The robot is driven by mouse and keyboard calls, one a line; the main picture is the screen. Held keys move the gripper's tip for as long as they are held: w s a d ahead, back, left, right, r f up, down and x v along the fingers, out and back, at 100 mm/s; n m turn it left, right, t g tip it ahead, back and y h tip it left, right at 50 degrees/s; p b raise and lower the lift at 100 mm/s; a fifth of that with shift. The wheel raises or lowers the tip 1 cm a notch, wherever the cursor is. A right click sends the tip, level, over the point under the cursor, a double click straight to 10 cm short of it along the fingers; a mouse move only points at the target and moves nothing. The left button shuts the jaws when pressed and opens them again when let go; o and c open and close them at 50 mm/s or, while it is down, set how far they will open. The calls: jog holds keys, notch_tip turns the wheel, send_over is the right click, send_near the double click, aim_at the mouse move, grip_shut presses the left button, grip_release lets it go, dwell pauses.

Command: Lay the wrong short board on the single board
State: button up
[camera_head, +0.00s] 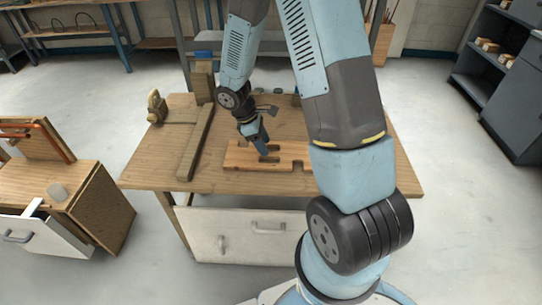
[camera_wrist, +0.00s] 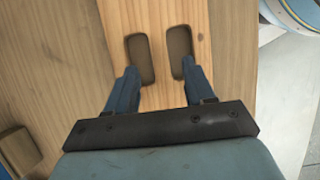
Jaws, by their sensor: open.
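A light orange-brown board (camera_head: 236,157) with cut-out slots lies on the workbench in the head view. In the wrist view the board (camera_wrist: 160,20) runs between and past my fingers, with two dark rounded slots side by side. My gripper (camera_head: 265,150) points down over this board in the head view. In the wrist view my gripper (camera_wrist: 160,68) is open, with a fingertip beside each slot and the strip of wood between the slots lying between the fingers. I cannot tell whether the fingertips touch the board or enter the slots. I cannot tell which board is the short one or the single one.
The wooden workbench (camera_head: 150,176) has a white drawer front (camera_head: 215,225) below. A long narrow bar (camera_head: 194,147) lies left of the board, and a vise-like block (camera_head: 157,107) stands at the left edge. My arm hides the bench's right part. A cabinet (camera_head: 85,205) stands left.

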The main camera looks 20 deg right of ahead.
jog(key=x, duration=0.4)
jog(key=shift+s, duration=0.1)
grip_shut()
dwell(0.4)
